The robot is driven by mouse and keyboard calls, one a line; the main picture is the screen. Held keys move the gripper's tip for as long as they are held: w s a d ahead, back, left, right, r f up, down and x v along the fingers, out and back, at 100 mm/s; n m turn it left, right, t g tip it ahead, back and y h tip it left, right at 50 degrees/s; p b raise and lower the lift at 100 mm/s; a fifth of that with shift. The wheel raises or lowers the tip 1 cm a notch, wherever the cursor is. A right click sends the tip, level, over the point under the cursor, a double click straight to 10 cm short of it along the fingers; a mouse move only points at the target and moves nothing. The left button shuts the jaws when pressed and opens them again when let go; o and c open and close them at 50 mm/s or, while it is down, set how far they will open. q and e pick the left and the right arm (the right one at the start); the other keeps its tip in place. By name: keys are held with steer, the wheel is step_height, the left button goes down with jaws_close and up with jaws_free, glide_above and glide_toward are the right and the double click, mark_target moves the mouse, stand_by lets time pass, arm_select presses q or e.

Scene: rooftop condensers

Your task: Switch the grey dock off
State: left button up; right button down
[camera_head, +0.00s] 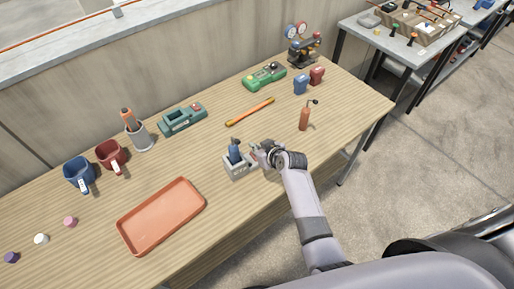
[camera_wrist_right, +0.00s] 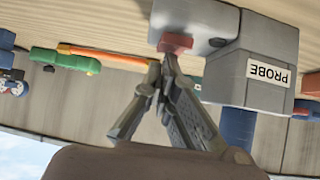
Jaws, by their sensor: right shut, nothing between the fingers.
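The grey dock (camera_head: 239,170) stands near the front edge of the wooden table with a blue tool (camera_head: 235,148) upright in it. In the right wrist view the dock (camera_wrist_right: 225,30) appears upside down, with a "PROBE" label (camera_wrist_right: 268,73) and a red rocker-like switch (camera_wrist_right: 176,43) on its side. My right gripper (camera_head: 259,157) is beside the dock, on its right. Its fingers (camera_wrist_right: 164,66) are shut and empty, with the tips very close to the red switch; I cannot tell whether they touch. The switch's exact position is unclear. My left gripper is out of view.
An orange tray (camera_head: 160,248) lies left of the dock. An orange-handled bar (camera_head: 250,111), a green device (camera_head: 264,77) and a teal dock (camera_head: 182,120) are farther back. A small orange bottle (camera_head: 304,117) stands to the right. Mugs (camera_head: 79,172) stand at left.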

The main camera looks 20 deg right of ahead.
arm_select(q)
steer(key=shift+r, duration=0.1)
arm_select(e)
steer(key=shift+s, duration=0.15)
arm_select(q)
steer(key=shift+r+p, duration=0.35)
steer(key=shift+p, duration=0.1)
arm_select(e)
steer(key=shift+s+d+f, duration=0.15)
steer(key=shift+s+d, duration=0.05)
steer(key=shift+s, duration=0.5)
step_height(320, 180, up, 4)
steer(key=p, duration=0.4)
steer(key=shift+r, duration=0.2)
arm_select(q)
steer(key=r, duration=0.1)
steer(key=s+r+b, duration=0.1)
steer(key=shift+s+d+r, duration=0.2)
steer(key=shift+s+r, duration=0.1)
arm_select(e)
steer(key=v, duration=1)
steer(key=shift+s, duration=0.25)
steer(key=shift+f, duration=0.15)
